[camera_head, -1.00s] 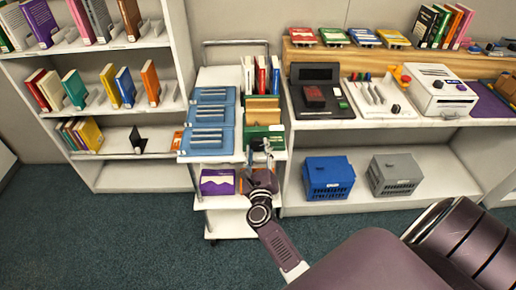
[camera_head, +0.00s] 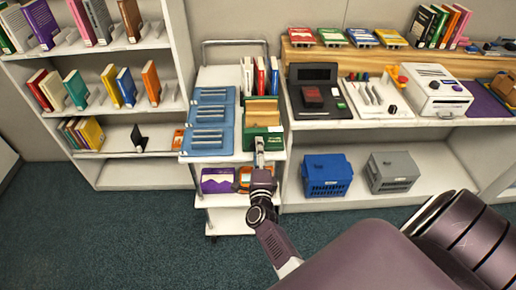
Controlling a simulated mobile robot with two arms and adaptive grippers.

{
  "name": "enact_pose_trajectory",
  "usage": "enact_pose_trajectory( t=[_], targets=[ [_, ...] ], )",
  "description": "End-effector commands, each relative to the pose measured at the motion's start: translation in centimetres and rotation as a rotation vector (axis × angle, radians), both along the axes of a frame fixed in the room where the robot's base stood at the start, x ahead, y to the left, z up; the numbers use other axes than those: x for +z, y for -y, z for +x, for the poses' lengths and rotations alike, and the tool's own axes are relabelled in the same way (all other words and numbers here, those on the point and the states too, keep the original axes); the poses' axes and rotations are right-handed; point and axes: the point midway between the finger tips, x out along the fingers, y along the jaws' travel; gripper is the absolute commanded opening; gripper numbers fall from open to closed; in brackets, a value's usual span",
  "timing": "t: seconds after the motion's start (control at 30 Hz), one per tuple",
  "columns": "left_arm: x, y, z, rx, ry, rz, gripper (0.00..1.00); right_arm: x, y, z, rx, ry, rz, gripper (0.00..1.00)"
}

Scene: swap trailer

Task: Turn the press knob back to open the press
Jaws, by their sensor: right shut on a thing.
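The green press (camera_head: 262,136) stands at the front right of the cart's top, with tan wooden blocks in its upper part. My right gripper (camera_head: 260,147) reaches up to the front face of the press, its fingers close together. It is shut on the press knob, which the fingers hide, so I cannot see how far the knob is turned. My left gripper is not in view.
Blue trays (camera_head: 207,141) lie left of the press, and upright books (camera_head: 261,75) stand behind it. A shelf unit with books is on the left. A long counter (camera_head: 420,124) with a white machine (camera_head: 437,91) is on the right.

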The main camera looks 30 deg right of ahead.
Motion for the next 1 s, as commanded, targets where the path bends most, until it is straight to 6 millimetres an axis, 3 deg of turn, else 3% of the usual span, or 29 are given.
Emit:
enact_pose_trajectory(
  t=[0.4, 0.97, 1.0],
  targets=[
    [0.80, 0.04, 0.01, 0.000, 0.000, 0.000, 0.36, -0.01, -0.10, -0.01, 0.002, -0.102, -0.164, 0.14],
    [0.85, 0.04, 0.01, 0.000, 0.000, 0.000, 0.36, -0.08, -0.10, -0.02, 0.001, -0.117, -0.186, 0.14],
    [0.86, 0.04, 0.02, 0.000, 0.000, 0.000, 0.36, -0.08, -0.10, -0.02, 0.001, -0.117, -0.186, 0.41]
  ],
)
